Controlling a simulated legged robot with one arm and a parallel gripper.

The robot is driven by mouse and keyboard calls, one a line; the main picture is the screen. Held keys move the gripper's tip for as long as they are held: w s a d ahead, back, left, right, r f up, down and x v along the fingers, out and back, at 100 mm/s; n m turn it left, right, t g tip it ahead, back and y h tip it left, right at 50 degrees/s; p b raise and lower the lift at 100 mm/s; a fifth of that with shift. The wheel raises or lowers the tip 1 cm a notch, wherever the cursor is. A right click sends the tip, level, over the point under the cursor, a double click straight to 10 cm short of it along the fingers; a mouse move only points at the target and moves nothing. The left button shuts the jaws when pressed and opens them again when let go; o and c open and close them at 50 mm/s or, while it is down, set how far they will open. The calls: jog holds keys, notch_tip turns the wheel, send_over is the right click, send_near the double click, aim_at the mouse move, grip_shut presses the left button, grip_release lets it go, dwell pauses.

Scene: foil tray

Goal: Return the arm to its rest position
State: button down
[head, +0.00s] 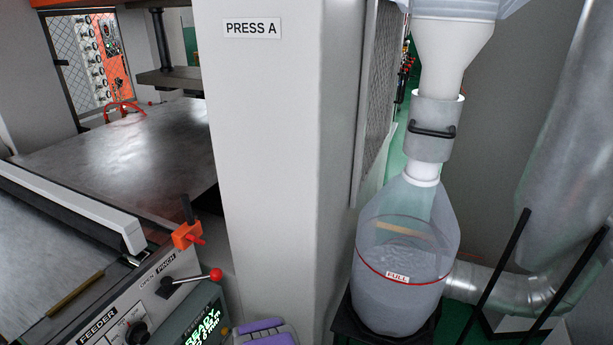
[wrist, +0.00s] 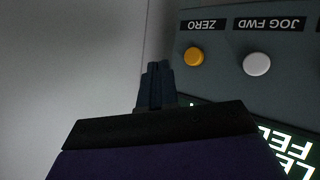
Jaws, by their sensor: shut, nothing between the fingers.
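My gripper (wrist: 155,72) shows in the wrist view as dark fingers closed together, with nothing between them. It is in front of a pale wall and just left of a dark control panel (wrist: 225,85) with a yellow button (wrist: 194,57) marked ZERO and a white button (wrist: 257,64) marked JOG FWD. The panel's lettering is upside down in this view. In the head view, a purple part of my arm shows at the bottom edge, by the foot of the PRESS A column (head: 265,150). My fingers cannot be made out there.
The feeder (head: 105,325) stands at the lower left, with a red-knobbed lever (head: 216,275) sticking out and a lit display (head: 205,328). A clear container (head: 400,300) marked FULL stands right of the column under a grey-collared pipe. A metal duct (head: 500,285) and black bars are farther right.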

notch_tip(320, 180, up, 9)
jog(key=m+g, duration=0.2)
jog(key=g, duration=0.1)
jog(key=s+d+r+g, duration=0.2)
jog(key=s+d+r, duration=0.15)
jog(key=r, duration=0.35)
jog(key=s+d+r+m+g+h, duration=0.1)
jog(key=s+d+r, duration=0.2)
jog(key=d+r, duration=0.25)
jog(key=s+d+r+g, duration=0.2)
jog(key=s+d+r, duration=0.15)
jog(key=r, duration=0.35)
jog(key=s+d+r+m+g+h, duration=0.1)
jog(key=s+d+r, duration=0.3)
jog(key=s+d, duration=0.4)
jog(key=s+d+r+m+g+h, duration=0.2)
jog(key=s+d, duration=0.6)
jog(key=s, duration=0.5)
jog(key=s+d+r+m+g+h, duration=0.1)
jog(key=s+d+r+m+g, duration=0.1)
jog(key=s+d+r, duration=0.4)
jog(key=s+d, duration=0.1)
jog(key=s, duration=0.3)
jog(key=shift+s+d+r+m, duration=0.25)
jog(key=shift+d+r+m, duration=0.05)
jog(key=shift+d+m, duration=0.1)
jog(key=shift+a, duration=0.1)
